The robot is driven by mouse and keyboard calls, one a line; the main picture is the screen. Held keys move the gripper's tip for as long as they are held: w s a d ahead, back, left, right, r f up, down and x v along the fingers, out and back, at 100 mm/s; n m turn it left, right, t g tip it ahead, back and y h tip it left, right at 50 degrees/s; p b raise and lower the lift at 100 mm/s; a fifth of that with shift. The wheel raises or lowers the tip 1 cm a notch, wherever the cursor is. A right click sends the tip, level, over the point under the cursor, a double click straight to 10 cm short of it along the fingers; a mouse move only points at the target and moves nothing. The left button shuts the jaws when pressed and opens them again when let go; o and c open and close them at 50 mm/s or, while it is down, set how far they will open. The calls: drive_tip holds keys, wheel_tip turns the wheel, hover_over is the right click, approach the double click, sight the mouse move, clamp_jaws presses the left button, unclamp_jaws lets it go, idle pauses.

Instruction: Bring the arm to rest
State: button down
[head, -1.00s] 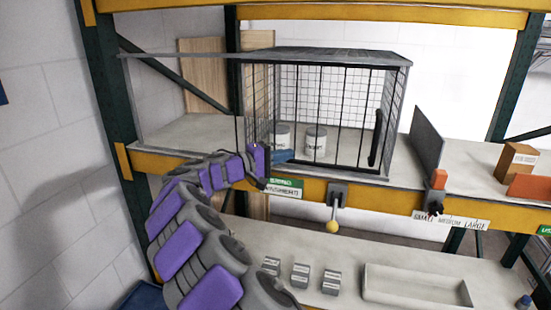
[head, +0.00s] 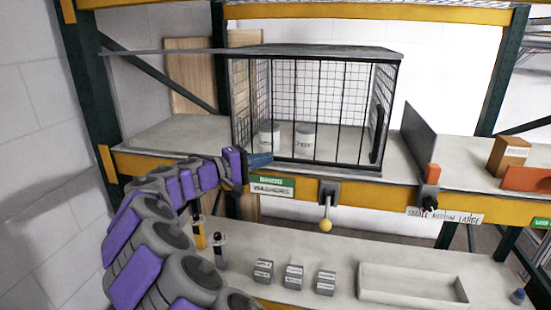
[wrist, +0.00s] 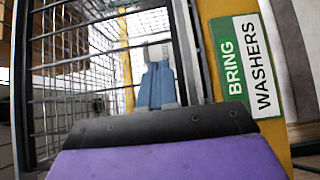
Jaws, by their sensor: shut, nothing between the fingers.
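My gripper (head: 262,160) is at the lower left front of the wire cage (head: 345,110), just above the shelf's yellow front beam. Its blue fingers are together with nothing between them, as the wrist view also shows (wrist: 157,85). In the wrist view the cage's dark bars (wrist: 75,60) are at the left. A sign reading "BRING WASHERS" (wrist: 246,68) is close at the right. My purple and grey arm reaches up from the lower left of the head view.
A lever with a yellow ball (head: 325,224) hangs from the beam. On the lower bench are several small grey boxes (head: 293,276) and an empty tray (head: 410,268). A grey divider (head: 420,140) stands right of the cage.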

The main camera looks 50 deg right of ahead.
drive_tip(key=s+v, duration=0.1)
drive_tip(key=v, duration=0.4)
drive_tip(key=s+a+f+m+t+y+b, duration=0.1)
drive_tip(key=s+a+f+y+b, duration=0.55)
drive_tip(key=s+a+f, duration=0.35)
drive_tip(key=s+a+f+n+t+y+b, duration=0.1)
drive_tip(key=s+a+f+n+y+b, duration=0.1)
drive_tip(key=s+a+f, duration=0.3)
drive_tip(key=s+a+f+n+t+y+b, duration=0.1)
drive_tip(key=s+a+f+y+b, duration=0.3)
drive_tip(key=a+f, duration=0.9)
drive_tip(key=s+a+f+n+t+y+b, duration=0.2)
drive_tip(key=s+a+f+y+b, duration=0.2)
drive_tip(key=a+f, duration=0.5)
drive_tip(key=s+a, duration=0.2)
drive_tip(key=shift+s+a+f+n, duration=0.25)
drive_tip(key=shift+s+n, duration=0.05)
